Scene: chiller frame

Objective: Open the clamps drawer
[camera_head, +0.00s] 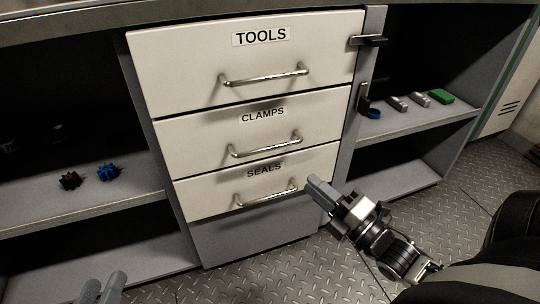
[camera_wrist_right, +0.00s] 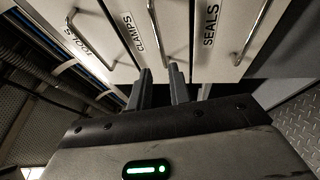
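The clamps drawer (camera_head: 205,141) is the middle of three stacked white drawers and looks shut. Its label and horizontal bar handle (camera_head: 265,146) are visible in the head view. Its front also shows in the right wrist view (camera_wrist_right: 142,12). My right gripper (camera_head: 312,184) is by the right end of the seals drawer's handle, below and right of the clamps handle. In the right wrist view its two fingers (camera_wrist_right: 161,70) are apart with nothing between them. My left gripper (camera_head: 103,284) is at the bottom left, fingers apart and empty, well away from the drawers.
The tools drawer (camera_head: 180,62) is above and the seals drawer (camera_head: 205,199) below; both look shut. Dark and blue gear-like parts (camera_head: 108,172) lie on the left shelf. Small blocks, including a green one (camera_head: 441,97), sit on the right shelf. The metal floor (camera_head: 290,278) in front is clear.

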